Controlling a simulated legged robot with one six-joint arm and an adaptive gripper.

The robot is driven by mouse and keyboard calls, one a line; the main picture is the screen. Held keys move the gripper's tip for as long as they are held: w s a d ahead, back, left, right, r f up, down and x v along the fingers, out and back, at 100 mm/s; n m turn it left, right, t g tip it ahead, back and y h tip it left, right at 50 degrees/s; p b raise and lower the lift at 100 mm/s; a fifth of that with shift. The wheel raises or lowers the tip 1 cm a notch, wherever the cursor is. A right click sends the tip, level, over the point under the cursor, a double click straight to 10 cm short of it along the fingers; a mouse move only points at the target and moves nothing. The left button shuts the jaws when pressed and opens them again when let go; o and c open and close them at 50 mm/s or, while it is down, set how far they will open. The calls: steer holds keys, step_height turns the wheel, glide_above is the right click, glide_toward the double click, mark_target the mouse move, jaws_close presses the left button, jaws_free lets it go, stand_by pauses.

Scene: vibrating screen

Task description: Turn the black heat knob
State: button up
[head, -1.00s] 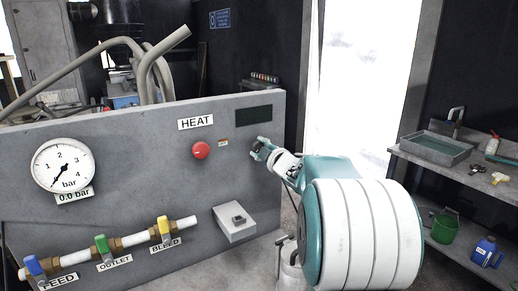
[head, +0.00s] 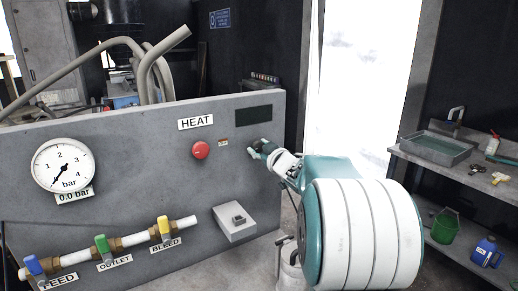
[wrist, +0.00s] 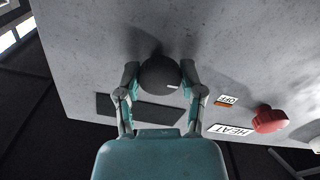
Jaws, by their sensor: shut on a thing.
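The black heat knob (wrist: 160,75) is round with a short white mark. It stands on the grey panel (wrist: 85,50) and sits between the two fingers of my gripper (wrist: 160,78) in the wrist view. The fingers touch it on both sides, and its white mark points toward the right finger. In the head view my gripper (head: 257,147) is at the right part of the panel, and it hides the knob there. The HEAT label (head: 196,122) is to the left of my gripper.
A red button (head: 201,150) is on the panel left of my gripper, with a small OFF label (wrist: 228,100) between. A dark rectangle (head: 254,114) is above. A grey box (head: 235,222) juts out below. Valves and a gauge (head: 63,164) are farther left.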

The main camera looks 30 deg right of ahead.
steer(key=shift+f, duration=0.4)
steer(key=o, duration=1.2)
steer(key=shift+c, duration=0.2)
steer(key=shift+r, duration=0.15)
steer(key=shift+r, duration=0.1)
steer(key=s, duration=1.1)
steer(key=shift+s+a, duration=0.35)
steer(key=shift+s, duration=0.05)
